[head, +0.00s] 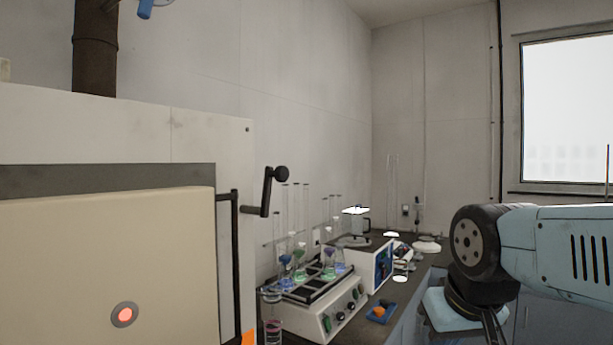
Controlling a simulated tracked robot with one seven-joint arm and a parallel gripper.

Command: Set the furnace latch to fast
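The furnace (100,270) fills the left side. It has a cream door with a lit red-orange round button (124,314) and a grey top strip. The latch (268,192) is a black crank-like lever at the right edge of the furnace. Its arm stands roughly upright, with a round black knob at the top. A black vertical bar (236,265) runs down beside the door. I see no readable latch marking. My pale blue arm reaches in from the right, well apart from the latch, and bends down out of the frame. My gripper is not visible.
A bench along the wall holds a white shaker (320,308) with several flasks of coloured liquid. Behind it stands a white device with a blue panel (383,262). A blue tray (381,313) holds an orange item. A brown pipe (95,50) rises above the furnace.

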